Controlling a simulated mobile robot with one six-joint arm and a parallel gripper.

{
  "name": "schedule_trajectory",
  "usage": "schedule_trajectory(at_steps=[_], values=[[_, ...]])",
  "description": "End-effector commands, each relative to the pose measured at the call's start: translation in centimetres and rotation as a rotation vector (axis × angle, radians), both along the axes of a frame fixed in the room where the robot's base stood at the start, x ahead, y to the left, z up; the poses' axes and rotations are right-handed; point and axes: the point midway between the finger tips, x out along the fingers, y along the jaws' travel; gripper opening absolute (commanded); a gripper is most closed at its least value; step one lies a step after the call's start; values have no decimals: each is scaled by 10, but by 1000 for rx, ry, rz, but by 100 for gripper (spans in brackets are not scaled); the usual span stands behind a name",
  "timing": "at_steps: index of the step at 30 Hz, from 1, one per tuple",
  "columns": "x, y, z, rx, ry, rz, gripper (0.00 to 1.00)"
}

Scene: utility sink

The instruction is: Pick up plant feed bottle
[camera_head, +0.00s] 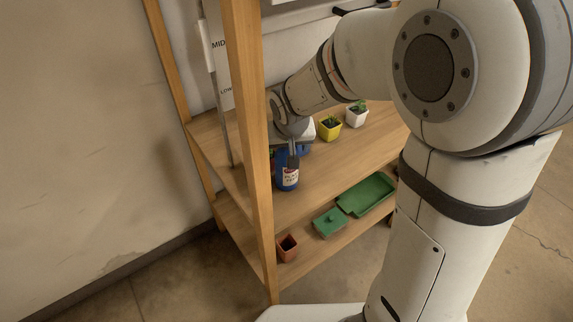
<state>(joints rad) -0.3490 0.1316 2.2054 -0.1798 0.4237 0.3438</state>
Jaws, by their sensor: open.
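The plant feed bottle (287,179) is blue with a pale label and stands upright near the front edge of the middle wooden shelf, close to the front post. My gripper (293,160) is at the top of the bottle, reaching down from the arm above. Its jaws are open, with a dark finger showing in front of the bottle's upper part. The bottle's top is hidden by the gripper. I cannot tell whether the fingers touch it.
A yellow pot (330,131) and a white pot (356,119) with plants stand to the right on the same shelf (345,152). The wooden front post (256,150) is close on the left. Below are a terracotta pot (287,247), a green lidded box (330,223) and a green tray (367,195).

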Motion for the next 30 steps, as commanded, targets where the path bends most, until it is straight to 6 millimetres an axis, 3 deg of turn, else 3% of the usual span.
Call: schedule_trajectory(at_steps=[9,30], values=[[2,0,-5,1,-1,-1,78],[2,-1,-5,0,-1,-2,21]])
